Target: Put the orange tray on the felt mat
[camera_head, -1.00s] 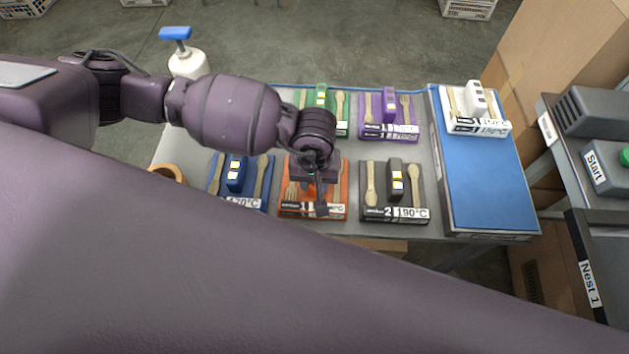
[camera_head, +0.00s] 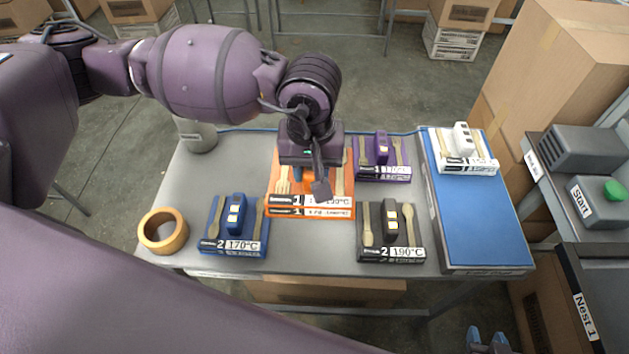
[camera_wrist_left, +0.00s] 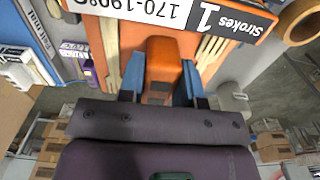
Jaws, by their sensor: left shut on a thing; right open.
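The orange tray (camera_head: 283,204) is held up above the grey table by my left gripper (camera_head: 310,180). The gripper's blue fingers are shut on the tray's orange middle block (camera_wrist_left: 163,65), seen in the wrist view. Wooden utensils lie on the tray on both sides of the block, and its front label faces the head camera. The blue felt mat (camera_head: 480,220) lies at the table's right end, with a white tray (camera_head: 465,166) at its far end and the near part bare. My right gripper (camera_head: 487,341) shows only blue fingertips, apart and empty, at the bottom edge.
A blue tray (camera_head: 232,245), a black tray (camera_head: 390,252) and a purple tray (camera_head: 385,173) stand on the table (camera_head: 330,262).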

